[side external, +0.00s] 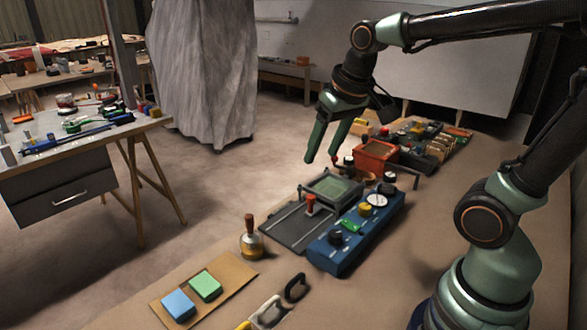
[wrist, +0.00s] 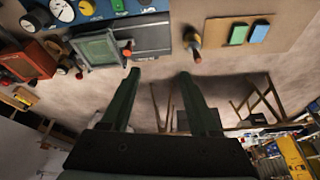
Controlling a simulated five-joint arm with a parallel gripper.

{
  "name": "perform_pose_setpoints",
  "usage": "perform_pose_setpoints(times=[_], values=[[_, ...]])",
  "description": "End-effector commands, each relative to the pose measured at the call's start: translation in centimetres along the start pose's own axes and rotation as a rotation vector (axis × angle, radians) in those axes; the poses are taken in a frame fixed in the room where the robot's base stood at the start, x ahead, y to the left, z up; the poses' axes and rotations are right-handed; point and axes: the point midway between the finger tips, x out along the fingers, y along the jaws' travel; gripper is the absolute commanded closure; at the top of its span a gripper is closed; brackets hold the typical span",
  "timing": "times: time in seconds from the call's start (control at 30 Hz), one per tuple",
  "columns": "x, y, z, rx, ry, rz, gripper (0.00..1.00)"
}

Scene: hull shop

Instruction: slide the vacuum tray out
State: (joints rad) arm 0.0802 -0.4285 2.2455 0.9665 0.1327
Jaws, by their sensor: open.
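The vacuum tray is a grey square frame with a green panel (side external: 331,181), and it sits at the far end of a dark railed base (side external: 290,232). A red knob (side external: 310,202) stands at its near edge. The tray's green panel also shows at the upper left of the wrist view (wrist: 98,48), with the orange-red knob (wrist: 127,51) beside it. My gripper (side external: 321,159) is open and empty, above and apart from the tray. In the wrist view my gripper's fingers (wrist: 159,73) are spread, with the knob up and left of them.
A blue control box (side external: 350,240) with dials runs along the tray base's right side. An orange-red box (side external: 376,156) stands behind. A wooden-handled tool (side external: 250,240) stands at the near left, and a brown board (side external: 225,268) holds green and blue blocks. Open floor lies left.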

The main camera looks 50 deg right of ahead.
Motion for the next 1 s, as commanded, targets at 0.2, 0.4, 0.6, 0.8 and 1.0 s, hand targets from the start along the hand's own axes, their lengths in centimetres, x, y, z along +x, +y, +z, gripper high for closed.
perform_pose_setpoints(times=[0.2,0.4,0.6,0.8,1.0], values=[[3.0,2.4,-4.2,0.198,-0.124,0.048,0.38],[6.9,5.1,-7.1,0.376,-0.227,0.094,0.38],[10.5,7.6,-8.6,0.512,-0.302,0.131,0.38],[12.2,8.6,-8.9,0.566,-0.332,0.148,0.38],[13.9,8.7,-8.2,0.568,-0.336,0.149,0.38]])
